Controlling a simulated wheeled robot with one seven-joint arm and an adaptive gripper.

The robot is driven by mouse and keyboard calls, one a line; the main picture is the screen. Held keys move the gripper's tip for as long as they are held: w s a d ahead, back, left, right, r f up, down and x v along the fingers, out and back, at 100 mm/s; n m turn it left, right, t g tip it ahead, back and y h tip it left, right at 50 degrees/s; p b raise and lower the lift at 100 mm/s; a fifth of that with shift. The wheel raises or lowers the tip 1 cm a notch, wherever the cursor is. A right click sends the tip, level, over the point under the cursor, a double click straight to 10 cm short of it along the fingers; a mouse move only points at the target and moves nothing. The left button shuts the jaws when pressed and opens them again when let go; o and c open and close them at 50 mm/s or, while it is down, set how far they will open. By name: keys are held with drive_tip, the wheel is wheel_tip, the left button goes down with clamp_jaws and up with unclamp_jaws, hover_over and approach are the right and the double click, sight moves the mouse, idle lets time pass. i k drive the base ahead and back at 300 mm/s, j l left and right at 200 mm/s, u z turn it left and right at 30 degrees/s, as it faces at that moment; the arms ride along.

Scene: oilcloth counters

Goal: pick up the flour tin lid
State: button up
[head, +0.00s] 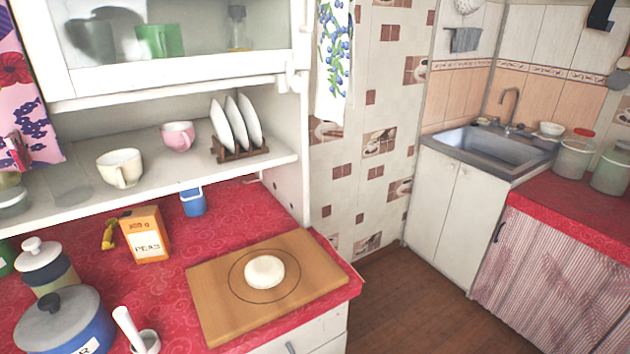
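A blue tin (88,338) stands at the lower left of the head view, cut off by the bottom edge. Its label is mostly out of frame; only a letter like R shows. A grey lid (45,322) with a dark knob sits on this tin. Behind it stands a smaller dark and yellowish tin (58,279) with a pale lid (40,258) and white knob. I cannot read which tin is the flour tin. My gripper is not in view.
A white mortar with pestle (148,340) stands right of the blue tin. A peas box (145,234), a blue container (193,202) and a wooden board (215,308) bearing a white round piece (264,271) share the red counter. A shelf (85,205) overhangs the back.

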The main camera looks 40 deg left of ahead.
sight(60, 316)
drive_tip(key=k+u, duration=0.15)
drive_tip(key=u, duration=2.3)
drive_tip(key=i+z, duration=0.25)
drive_tip(key=i+j+z, duration=0.25)
drive_tip(key=i+l, duration=0.1)
